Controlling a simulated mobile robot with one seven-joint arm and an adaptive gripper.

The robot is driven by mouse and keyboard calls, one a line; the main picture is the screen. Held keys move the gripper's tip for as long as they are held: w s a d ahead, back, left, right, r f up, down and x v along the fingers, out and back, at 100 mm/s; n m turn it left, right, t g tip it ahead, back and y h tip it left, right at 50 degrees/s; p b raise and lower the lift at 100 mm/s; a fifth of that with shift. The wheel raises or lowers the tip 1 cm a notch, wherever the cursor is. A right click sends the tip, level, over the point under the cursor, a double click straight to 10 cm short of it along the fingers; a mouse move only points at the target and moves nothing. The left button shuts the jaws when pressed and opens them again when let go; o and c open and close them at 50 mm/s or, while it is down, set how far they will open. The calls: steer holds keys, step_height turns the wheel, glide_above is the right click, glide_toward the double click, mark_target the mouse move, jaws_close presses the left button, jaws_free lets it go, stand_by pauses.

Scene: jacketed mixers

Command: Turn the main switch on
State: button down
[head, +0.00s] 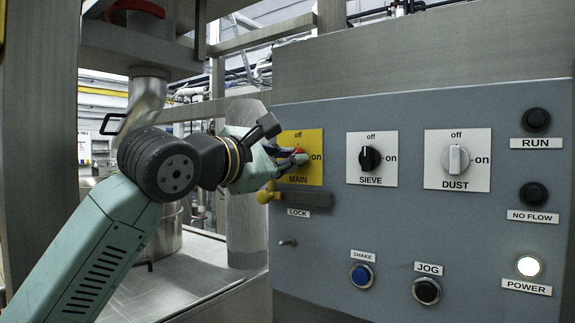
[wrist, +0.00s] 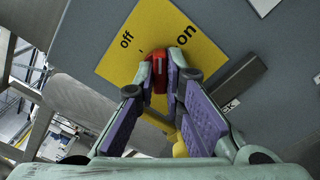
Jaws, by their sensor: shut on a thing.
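The main switch is a red knob (wrist: 159,66) on a yellow plate (head: 312,177) marked "off" at the top and "on" at the right, with "MAIN" below. In the wrist view the plate (wrist: 120,62) looks tilted, with "off" at upper left and "on" at right of the knob. My gripper (head: 293,157) reaches the plate from the left in the head view. Its two purple-padded fingers (wrist: 160,78) are closed on the knob's sides. The fingers hide much of the knob, so which mark it points to is hard to tell.
A yellow-ended lock bar (head: 306,199) sits just below the plate. The SIEVE knob (head: 370,158) and DUST knob (head: 455,159) are to the right, both upright. The POWER lamp (head: 529,266) is white and bright. SHAKE (head: 361,275) and JOG (head: 426,290) buttons are lower down.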

steer(key=shift+m+b, duration=0.3)
steer(key=shift+m, duration=3.5)
steer(key=c, duration=1.7)
jaws_free()
steer(key=v, duration=1.2)
